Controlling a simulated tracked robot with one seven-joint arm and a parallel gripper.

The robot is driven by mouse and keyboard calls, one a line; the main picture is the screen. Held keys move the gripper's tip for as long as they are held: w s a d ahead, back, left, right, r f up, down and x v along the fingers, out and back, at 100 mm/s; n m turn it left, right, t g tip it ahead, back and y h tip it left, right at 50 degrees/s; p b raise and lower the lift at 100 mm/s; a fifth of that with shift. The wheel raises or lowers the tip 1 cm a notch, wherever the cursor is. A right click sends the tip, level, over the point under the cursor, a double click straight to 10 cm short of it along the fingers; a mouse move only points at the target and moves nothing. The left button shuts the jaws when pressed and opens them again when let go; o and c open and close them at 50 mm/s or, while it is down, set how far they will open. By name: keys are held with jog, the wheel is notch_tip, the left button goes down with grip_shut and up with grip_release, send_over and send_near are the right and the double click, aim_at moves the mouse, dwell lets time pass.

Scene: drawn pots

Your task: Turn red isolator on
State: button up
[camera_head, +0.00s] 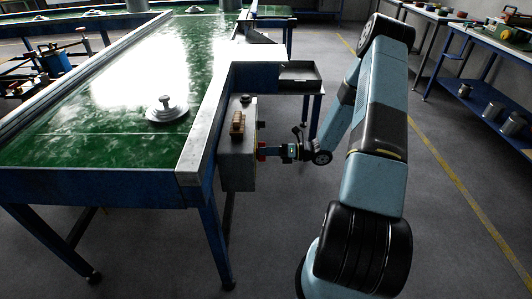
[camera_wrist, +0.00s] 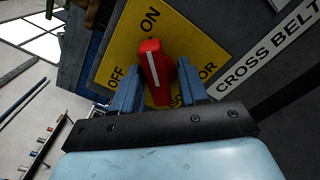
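The red isolator handle (camera_wrist: 151,65) has a white stripe and sits on a yellow plate (camera_wrist: 196,42) marked ON and OFF. In the wrist view its striped end points toward the word ON; OFF lies to its left. My gripper (camera_wrist: 158,82) has one blue finger on each side of the handle. The fingers stand apart with the handle between them; I cannot tell whether they press on it. In the head view the red handle (camera_head: 262,150) shows on the right side of a grey box (camera_head: 237,163), with my gripper (camera_head: 275,151) reaching it from the right.
The box is fixed beside a blue-framed table with a green top (camera_head: 80,135). A dark tray (camera_head: 300,78) juts out behind the box. A blue bench (camera_head: 480,100) with metal pots stands at far right. The floor between is clear.

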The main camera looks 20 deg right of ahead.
jog(key=shift+o, duration=0.4)
jog(key=shift+a, duration=0.1)
jog(key=shift+s, duration=0.1)
jog(key=v, duration=1.3)
jog(key=shift+d, duration=0.4)
jog(key=s+a+r+n+g+h, duration=0.2)
jog(key=s+a+r+n+h, duration=0.15)
jog(key=r+n, duration=0.35)
jog(key=s+a+r+n+g+h, duration=0.2)
jog(key=a+r+n+g+h, duration=0.15)
jog(key=r, duration=0.55)
jog(key=s+a+r+n+g+h, duration=0.2)
jog(key=s+a+r+n, duration=0.15)
jog(key=r+n, duration=0.4)
jog(key=s+a+r+n+t+h, duration=0.3)
jog(key=s+r+n+t+h, duration=0.4)
jog(key=s+r+n, duration=0.5)
jog(key=s+r+h, duration=0.1)
jog(key=s+r, duration=0.3)
jog(key=shift+s+a+r+n, duration=0.15)
jog(key=shift+s+a+n, duration=0.05)
jog(key=shift+n, duration=0.2)
